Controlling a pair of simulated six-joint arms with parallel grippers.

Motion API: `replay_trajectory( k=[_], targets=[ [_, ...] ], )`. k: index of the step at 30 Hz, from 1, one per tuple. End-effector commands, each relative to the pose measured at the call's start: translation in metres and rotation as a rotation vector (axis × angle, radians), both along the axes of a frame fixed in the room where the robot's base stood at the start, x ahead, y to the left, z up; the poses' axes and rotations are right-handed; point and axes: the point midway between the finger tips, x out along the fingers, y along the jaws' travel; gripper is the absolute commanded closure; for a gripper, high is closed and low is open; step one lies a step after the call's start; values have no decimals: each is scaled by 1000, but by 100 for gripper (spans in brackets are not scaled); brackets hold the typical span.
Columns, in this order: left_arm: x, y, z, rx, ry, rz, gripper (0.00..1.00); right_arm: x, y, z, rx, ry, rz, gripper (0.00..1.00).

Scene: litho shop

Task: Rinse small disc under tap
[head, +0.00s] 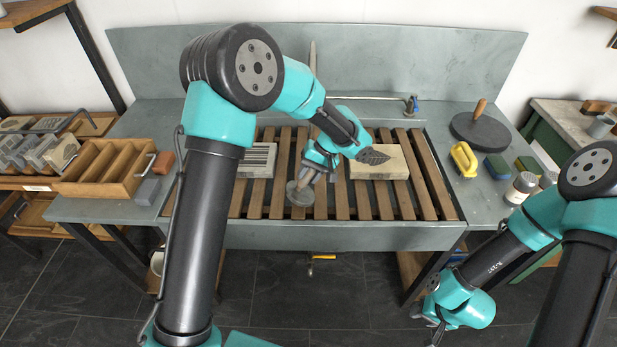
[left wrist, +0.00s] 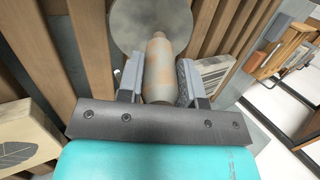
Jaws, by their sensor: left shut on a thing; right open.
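My left gripper (head: 318,170) is over the slatted wooden rack of the sink in the head view. It is shut on the handle of the small disc (head: 300,194), a round grey plate with an upright handle. In the left wrist view the worn brownish handle (left wrist: 160,65) stands between the two fingers, with the grey disc (left wrist: 135,22) beyond it. I cannot tell whether the disc touches the slats. My right gripper (head: 437,325) is open and empty, low at the front right.
Two pale stone blocks lie on the rack, one at left (head: 257,160) and one at right (head: 392,163). A larger disc (head: 481,132), a yellow brush (head: 464,159), sponges and jars stand on the right ledge. A wooden slotted box (head: 105,168) is on the left ledge.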

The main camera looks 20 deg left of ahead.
Motion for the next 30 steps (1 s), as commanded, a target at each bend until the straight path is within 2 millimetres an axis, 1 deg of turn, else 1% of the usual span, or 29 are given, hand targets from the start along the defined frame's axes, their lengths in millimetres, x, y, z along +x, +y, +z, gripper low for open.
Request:
replay_trajectory(
  k=[21, 30],
  targets=[
    [45, 13, -9, 0, -1, 0, 100, 0, 0, 0, 0, 0, 0, 59],
    [54, 16, -10, 0, -1, 0, 100, 0, 0, 0, 0, 0, 0, 59]
  ],
)
